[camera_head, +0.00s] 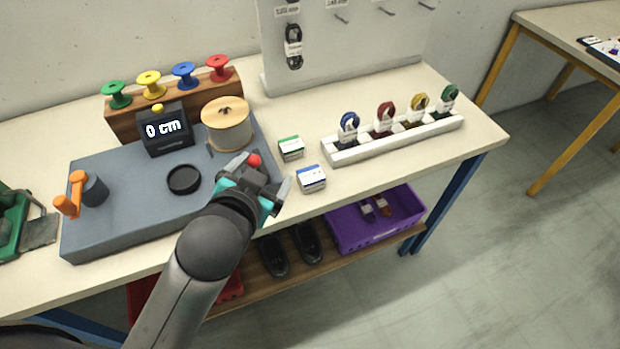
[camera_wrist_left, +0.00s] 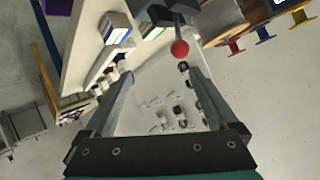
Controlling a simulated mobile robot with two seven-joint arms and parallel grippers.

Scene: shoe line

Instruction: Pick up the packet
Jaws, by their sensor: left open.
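Two small white packets lie on the cream table. One has a green band (camera_head: 291,148) and the other, nearer the front edge, has a blue band (camera_head: 311,179). My left gripper (camera_head: 270,178) is open, with nothing seen between its fingers. It hangs over the right end of the grey machine base, just left of the blue-banded packet. In the left wrist view the open fingers (camera_wrist_left: 157,74) spread apart, and packets (camera_wrist_left: 116,34) show beyond the left finger. My right gripper is not in view.
A lever with a red knob (camera_head: 254,160) stands right by my left gripper. A white rack (camera_head: 395,138) with several lace bundles is to the right. The grey base (camera_head: 130,215) carries a display (camera_head: 166,130) and a wooden-lidded pot (camera_head: 227,124). A purple crate (camera_head: 375,222) is below.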

